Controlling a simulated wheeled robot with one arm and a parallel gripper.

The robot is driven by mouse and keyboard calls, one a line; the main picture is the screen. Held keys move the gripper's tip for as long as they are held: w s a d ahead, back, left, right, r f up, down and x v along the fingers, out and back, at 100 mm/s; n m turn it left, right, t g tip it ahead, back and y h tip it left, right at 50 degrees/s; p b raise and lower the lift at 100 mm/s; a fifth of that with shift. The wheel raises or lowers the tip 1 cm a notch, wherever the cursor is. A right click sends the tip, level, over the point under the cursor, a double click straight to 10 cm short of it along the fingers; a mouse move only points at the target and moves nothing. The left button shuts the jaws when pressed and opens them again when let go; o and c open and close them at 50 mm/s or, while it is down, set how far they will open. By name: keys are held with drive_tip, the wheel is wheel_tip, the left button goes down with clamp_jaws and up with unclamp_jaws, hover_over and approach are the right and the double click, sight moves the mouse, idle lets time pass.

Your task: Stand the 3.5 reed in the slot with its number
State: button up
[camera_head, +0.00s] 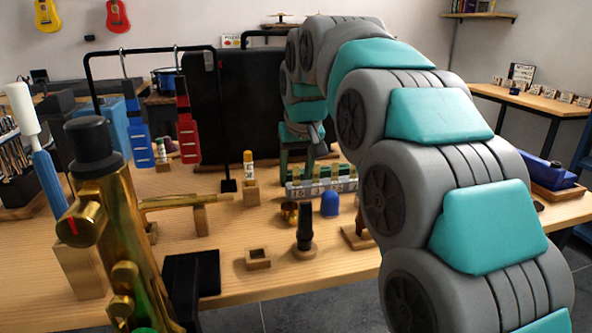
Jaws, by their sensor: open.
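A pale reed rack (322,189) with numbered slots stands on the wooden table, right of the middle. Several slim yellowish reeds show upright in it, but their numbers are too small to read, so I cannot tell which is the 3.5 reed. The slot numbers on its front are only partly legible. My gripper (309,155) is open and points down just behind or above the rack. Its fingers are small and partly dark against the black case. I cannot tell whether it touches a reed.
My grey and teal arm covers the right side. A blue cap (330,203), a black mouthpiece (304,229) and a brass piece (289,212) stand before the rack. A large brass instrument (115,235) fills the left foreground.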

drive_tip(key=v, duration=0.7)
drive_tip(key=shift+r, duration=0.35)
drive_tip(key=shift+s, duration=0.15)
